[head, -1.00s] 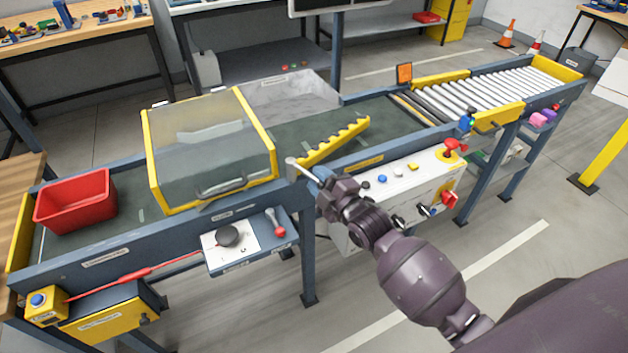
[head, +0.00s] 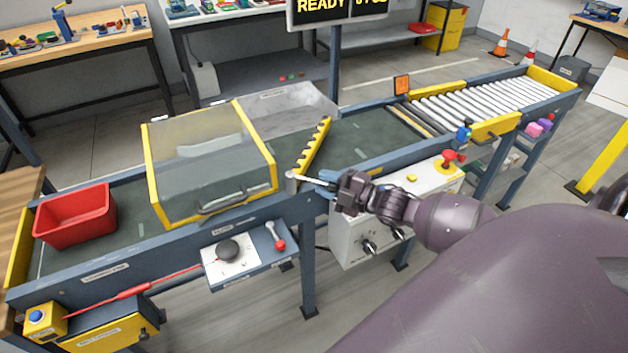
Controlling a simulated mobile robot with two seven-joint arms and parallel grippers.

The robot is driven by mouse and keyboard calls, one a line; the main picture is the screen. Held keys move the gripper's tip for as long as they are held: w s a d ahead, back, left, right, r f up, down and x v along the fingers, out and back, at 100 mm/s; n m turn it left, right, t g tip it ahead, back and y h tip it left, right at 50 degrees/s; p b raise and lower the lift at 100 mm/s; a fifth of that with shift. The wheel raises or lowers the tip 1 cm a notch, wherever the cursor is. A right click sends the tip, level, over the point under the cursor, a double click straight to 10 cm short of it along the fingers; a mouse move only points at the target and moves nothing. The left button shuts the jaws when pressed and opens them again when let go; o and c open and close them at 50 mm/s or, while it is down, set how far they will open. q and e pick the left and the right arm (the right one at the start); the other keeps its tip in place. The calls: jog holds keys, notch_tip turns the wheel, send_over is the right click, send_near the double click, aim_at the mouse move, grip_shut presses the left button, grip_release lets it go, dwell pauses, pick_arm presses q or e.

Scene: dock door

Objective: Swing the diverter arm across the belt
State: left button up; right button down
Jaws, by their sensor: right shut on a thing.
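The yellow diverter arm (head: 313,146) has a toothed edge and lies over the green belt (head: 362,134), just right of the clear-covered guard. It angles from its pivot at the belt's near rail up toward the far side. A pale handle (head: 305,178) reaches right from the pivot. My right gripper (head: 328,183) is shut on this handle at the near rail; its fingertips are small and partly hidden by the wrist. My left gripper is not in view.
A guard with a yellow frame (head: 272,160) covers the belt left of the diverter. A red bin (head: 75,215) sits at the belt's left end. A grey chute (head: 290,108) opens behind the diverter. A white control box (head: 352,235) hangs below the near rail, behind my right arm.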

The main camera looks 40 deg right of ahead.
jog(key=shift+w+d+n+y, duration=0.2)
jog(key=shift+n+y, duration=0.1)
jog(key=shift+y, duration=0.1)
jog(key=shift+g, duration=0.3)
jog(key=c, duration=0.8)
grip_release()
jog(key=shift+d, duration=0.1)
jog(key=v, duration=1)
jog(key=shift+s+d, duration=0.2)
jog(key=shift+s, duration=0.15)
jog(key=shift+f, duration=0.15)
